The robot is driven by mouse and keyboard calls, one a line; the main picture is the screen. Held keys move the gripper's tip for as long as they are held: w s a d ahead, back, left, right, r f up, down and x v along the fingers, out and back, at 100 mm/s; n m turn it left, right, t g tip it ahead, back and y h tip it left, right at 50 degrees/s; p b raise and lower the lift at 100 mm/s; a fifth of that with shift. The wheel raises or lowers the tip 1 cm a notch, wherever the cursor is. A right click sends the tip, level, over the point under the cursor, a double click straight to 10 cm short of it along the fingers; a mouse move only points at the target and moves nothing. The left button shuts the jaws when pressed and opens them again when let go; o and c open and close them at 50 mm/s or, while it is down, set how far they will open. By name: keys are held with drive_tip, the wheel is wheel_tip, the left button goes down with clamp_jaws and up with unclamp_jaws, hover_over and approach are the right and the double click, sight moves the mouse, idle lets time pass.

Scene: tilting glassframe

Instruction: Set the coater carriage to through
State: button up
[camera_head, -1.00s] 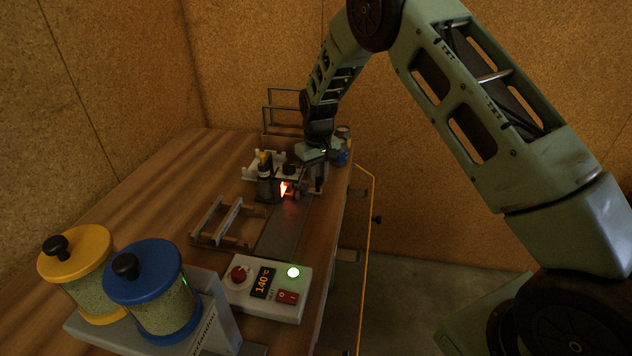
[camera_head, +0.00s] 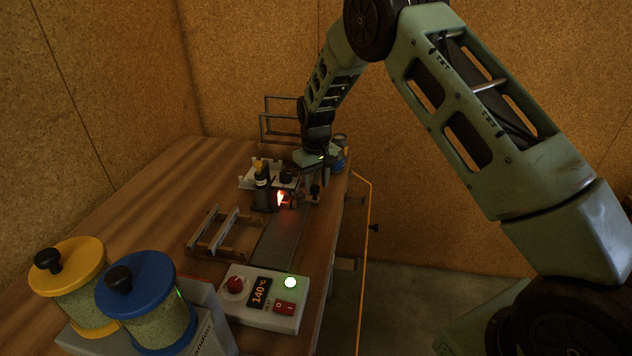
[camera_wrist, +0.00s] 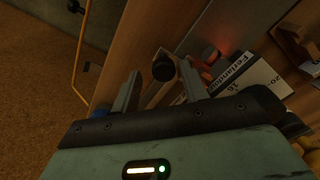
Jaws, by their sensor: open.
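My gripper (camera_wrist: 160,86) is open, with one finger on each side of a black round knob (camera_wrist: 163,68) in the wrist view. The knob stands on a small light block, which I take for the coater carriage (camera_wrist: 160,92), beside a grey track. I cannot tell whether the fingers touch the knob. In the head view my gripper (camera_head: 314,174) is above the far right part of the bench, with the dark knob (camera_head: 315,190) just below it. The carriage body is mostly hidden there. A red-orange glow (camera_head: 281,198) shows just left of it.
The grey track (camera_head: 278,245) runs toward the control box (camera_head: 263,297) reading 140 °C, with a green lamp. A wooden rack (camera_head: 224,234) lies left of the track. Yellow-lidded (camera_head: 74,275) and blue-lidded (camera_head: 148,300) jars stand in front. The bench's left side is clear.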

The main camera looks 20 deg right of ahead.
drive_tip(key=shift+a+r, duration=0.1)
drive_tip(key=shift+a, duration=0.05)
wheel_tip(320, 180, up, 17)
drive_tip(key=b, duration=0.2)
drive_tip(key=shift+r+b, duration=0.15)
drive_tip(key=shift+b, duration=0.2)
drive_tip(key=s+a+n+y, duration=0.1)
drive_tip(key=s+a+n, duration=0.2)
drive_tip(key=s+a, duration=1.4)
drive_tip(key=s+d+f+n, duration=0.1)
drive_tip(key=s+f+n, duration=0.1)
drive_tip(key=s, duration=2.2)
drive_tip(key=shift+d+f+n, duration=0.2)
drive_tip(key=shift+f+n, duration=0.2)
drive_tip(key=shift+f, duration=0.25)
